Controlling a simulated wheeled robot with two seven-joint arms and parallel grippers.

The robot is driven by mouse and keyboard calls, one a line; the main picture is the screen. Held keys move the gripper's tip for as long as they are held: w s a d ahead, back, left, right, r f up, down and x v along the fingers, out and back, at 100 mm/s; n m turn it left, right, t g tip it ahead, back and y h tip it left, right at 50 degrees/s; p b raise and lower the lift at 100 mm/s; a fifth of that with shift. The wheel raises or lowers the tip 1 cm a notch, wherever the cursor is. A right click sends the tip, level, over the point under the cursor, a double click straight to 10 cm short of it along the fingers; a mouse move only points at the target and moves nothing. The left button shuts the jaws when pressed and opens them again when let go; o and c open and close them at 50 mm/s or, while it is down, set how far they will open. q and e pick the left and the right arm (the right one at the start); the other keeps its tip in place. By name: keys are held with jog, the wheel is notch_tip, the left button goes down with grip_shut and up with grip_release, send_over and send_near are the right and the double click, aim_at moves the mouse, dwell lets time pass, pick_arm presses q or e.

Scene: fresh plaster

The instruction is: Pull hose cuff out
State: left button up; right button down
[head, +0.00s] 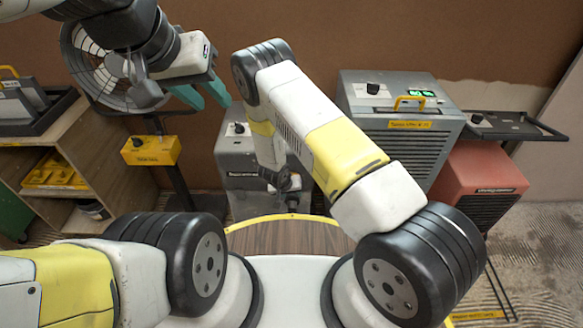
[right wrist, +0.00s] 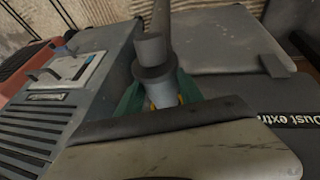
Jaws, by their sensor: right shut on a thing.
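The hose cuff (right wrist: 151,68) is a grey stepped cylinder with a dark collar, in the middle of the right wrist view. My right gripper (right wrist: 160,97) is shut on it, one green finger on each side. The cuff's lower end is partly hidden by my gripper, so I cannot tell whether it sits in a port. The dust extractor (head: 239,164) is a grey box in the head view, partly behind my right arm; its lettering (right wrist: 290,121) shows in the right wrist view. My left gripper (head: 202,95) is open and empty, raised at the upper left.
A large grey unit (head: 400,125) and a red unit (head: 476,185) stand to the right. A fan (head: 90,62), a yellow box on a stand (head: 151,151) and a wooden shelf (head: 70,205) are on the left. A brown wall closes the back.

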jog(key=shift+s, duration=0.2)
jog(key=c, duration=0.7)
grip_release()
jog(key=shift+c, duration=0.2)
jog(key=v, duration=0.8)
jog(key=shift+w, duration=0.1)
